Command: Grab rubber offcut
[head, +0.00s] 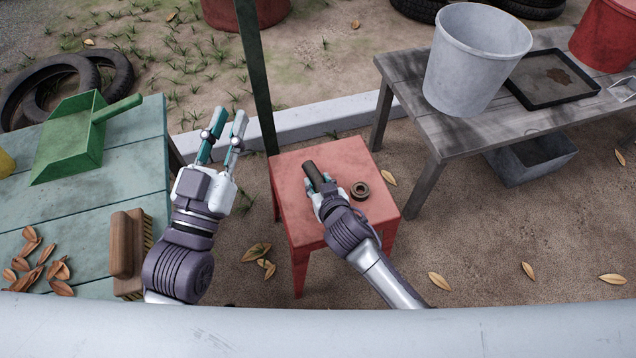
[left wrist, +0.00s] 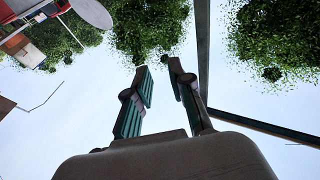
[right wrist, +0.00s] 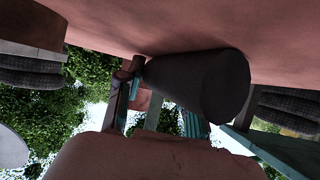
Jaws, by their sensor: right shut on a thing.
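The rubber offcut appears to be the dark cylinder (head: 313,174) on the red stool (head: 345,155). In the right wrist view the dark cylinder (right wrist: 205,85) lies close against the reddish stool surface; whether it touches it I cannot tell. My right gripper (head: 323,187) is shut on this cylinder, with its fingers partly hidden behind it in the right wrist view. My left gripper (head: 223,138) is open and empty, raised between the green table and the stool. Its two fingers stand apart in the left wrist view (left wrist: 160,88).
A dark ring (head: 360,190) lies on the stool right of the cylinder. The green table (head: 125,185) at left bears a dustpan (head: 72,140), a brush (head: 128,245) and dry leaves. A grey bench (head: 450,140) with a bucket (head: 470,65) stands at right. A dark post (head: 255,75) rises behind the stool.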

